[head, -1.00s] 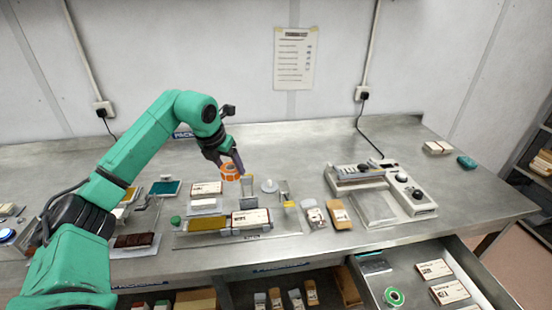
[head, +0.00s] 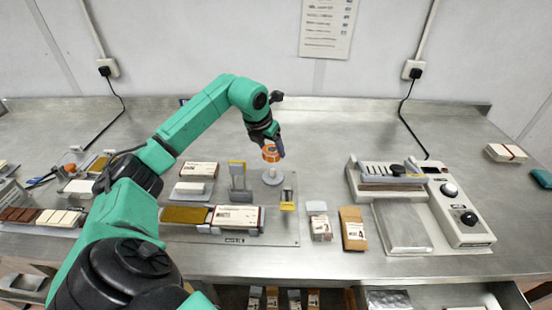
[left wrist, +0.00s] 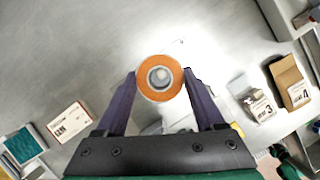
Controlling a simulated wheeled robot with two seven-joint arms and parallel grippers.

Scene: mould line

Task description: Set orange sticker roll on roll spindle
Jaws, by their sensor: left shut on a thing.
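The orange sticker roll (head: 270,154) is held between the fingertips of my left gripper (head: 272,146), which is shut on it. In the left wrist view the roll (left wrist: 145,87) sits between the two dark fingers of the gripper (left wrist: 160,80). The roll spindle (head: 272,177), a pale post on a round base, shows directly below the roll in the head view. A pale round shape, the spindle (left wrist: 160,76), shows through the roll's hole. I cannot tell whether the post's tip is inside the hole. My right gripper is not in view.
A grey stand with a yellow top (head: 238,176) is left of the spindle, and a small yellow-marked fixture (head: 288,197) is close on its right. The bench behind the spindle is clear.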

